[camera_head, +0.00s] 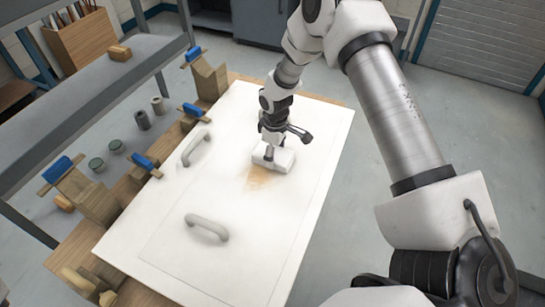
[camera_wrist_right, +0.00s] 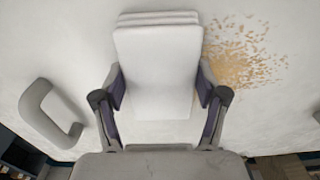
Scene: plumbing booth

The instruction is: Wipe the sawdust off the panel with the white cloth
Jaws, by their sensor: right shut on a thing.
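The white panel (camera_head: 240,215) lies flat on a wooden bench, with two grey handles, one (camera_head: 196,147) farther away and one (camera_head: 207,226) nearer. A patch of tan sawdust (camera_head: 259,180) lies on the panel, just below the cloth in the head view. The folded white cloth (camera_wrist_right: 158,70) is between the fingers of my right gripper (camera_wrist_right: 160,92), which is shut on it. The cloth (camera_head: 273,158) is at the panel surface, beside the sawdust; whether it touches the panel is unclear. In the right wrist view the sawdust (camera_wrist_right: 242,52) is right of the cloth. My left gripper is not in view.
Wooden blocks and blue-handled clamps (camera_head: 62,169) line the panel's left edge. A grey shelf (camera_head: 90,90) stands at the left, with small cylinders (camera_head: 142,119) near it. Grey floor (camera_head: 470,130) is open at the right.

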